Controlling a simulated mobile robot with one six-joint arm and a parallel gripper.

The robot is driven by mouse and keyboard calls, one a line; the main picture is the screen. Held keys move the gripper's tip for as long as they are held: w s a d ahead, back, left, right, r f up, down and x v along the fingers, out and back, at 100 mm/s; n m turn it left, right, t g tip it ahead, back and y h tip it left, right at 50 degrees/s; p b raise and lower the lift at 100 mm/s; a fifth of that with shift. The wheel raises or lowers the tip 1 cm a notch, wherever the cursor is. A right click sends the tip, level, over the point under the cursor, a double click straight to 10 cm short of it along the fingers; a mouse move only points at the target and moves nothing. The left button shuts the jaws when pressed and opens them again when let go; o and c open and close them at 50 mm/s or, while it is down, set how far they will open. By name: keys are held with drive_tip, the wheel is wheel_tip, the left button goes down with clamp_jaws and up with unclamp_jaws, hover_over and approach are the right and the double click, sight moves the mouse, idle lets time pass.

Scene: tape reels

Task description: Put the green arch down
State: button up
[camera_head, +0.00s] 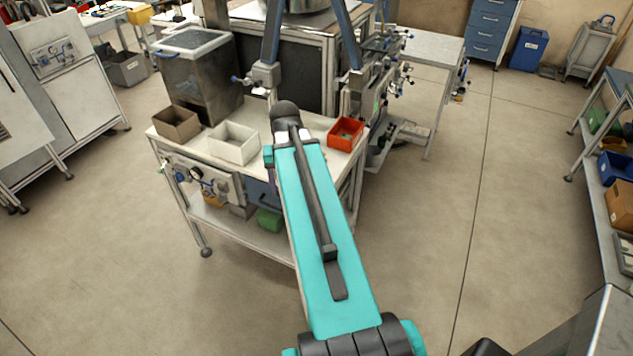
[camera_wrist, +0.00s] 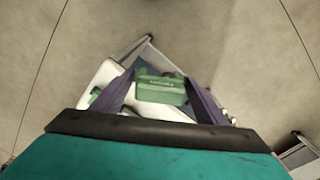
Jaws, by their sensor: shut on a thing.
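In the wrist view my gripper (camera_wrist: 160,77) has its two dark purple fingers on either side of a green block-like piece, the green arch (camera_wrist: 162,90). The fingers are shut on it. Its face toward me is flat with small, unreadable lettering, and I cannot make out the arch's opening. A pale worktop lies beneath it; I cannot tell whether the arch touches anything there.
The white cart top (camera_head: 190,151) carries a brown box (camera_head: 177,123), a white box (camera_head: 233,143) and an orange-red box (camera_head: 345,133). A glass-sided tank (camera_head: 200,75) stands at its back left. A green bin (camera_head: 270,219) sits on the lower shelf.

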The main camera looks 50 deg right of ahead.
drive_tip(key=w+a+f+n, duration=0.1)
drive_tip(key=w+a+n, duration=0.15)
drive_tip(key=a, duration=0.35)
drive_tip(key=w+a+f+n+b, duration=0.1)
drive_tip(key=w+a+f, duration=0.15)
drive_tip(key=a, duration=0.35)
drive_tip(key=w+a+n, duration=0.2)
drive_tip(key=w+a, duration=0.2)
drive_tip(key=a, duration=0.3)
drive_tip(key=w+a+f+n+b, duration=0.1)
drive_tip(key=a+f+n+b, duration=0.1)
drive_tip(key=a+f+b, duration=0.6)
drive_tip(key=a+f, duration=0.1)
drive_tip(key=a, duration=0.1)
drive_tip(key=shift+a+f, duration=0.35)
drive_tip(key=shift+n, duration=0.25)
